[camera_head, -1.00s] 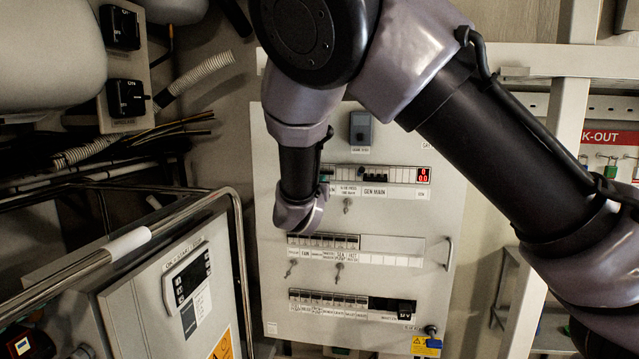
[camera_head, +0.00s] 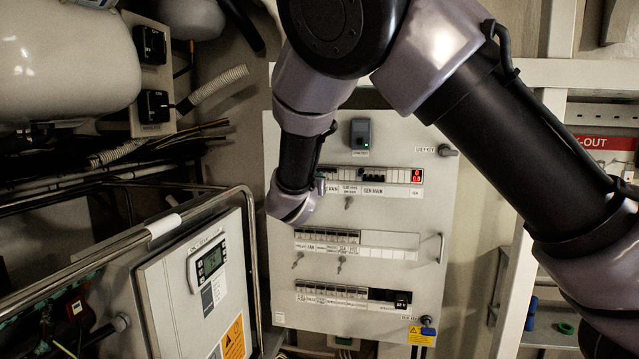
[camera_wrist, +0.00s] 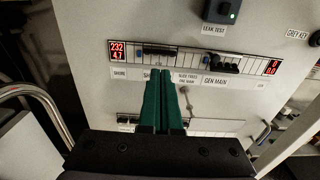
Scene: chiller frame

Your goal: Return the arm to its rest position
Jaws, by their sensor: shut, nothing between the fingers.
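My arm reaches in from the right of the head view and bends down in front of a pale electrical panel (camera_head: 375,275). I cannot tell whether the fingertips touch the panel.
A control box (camera_head: 200,285) with a chrome rail (camera_head: 110,245) stands at left. Pipes and a rounded tank (camera_head: 70,60) fill the upper left. A white frame post (camera_head: 530,210) and a red-labelled board (camera_head: 600,143) are at right. The panel has several small keys and a side handle (camera_head: 441,248).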

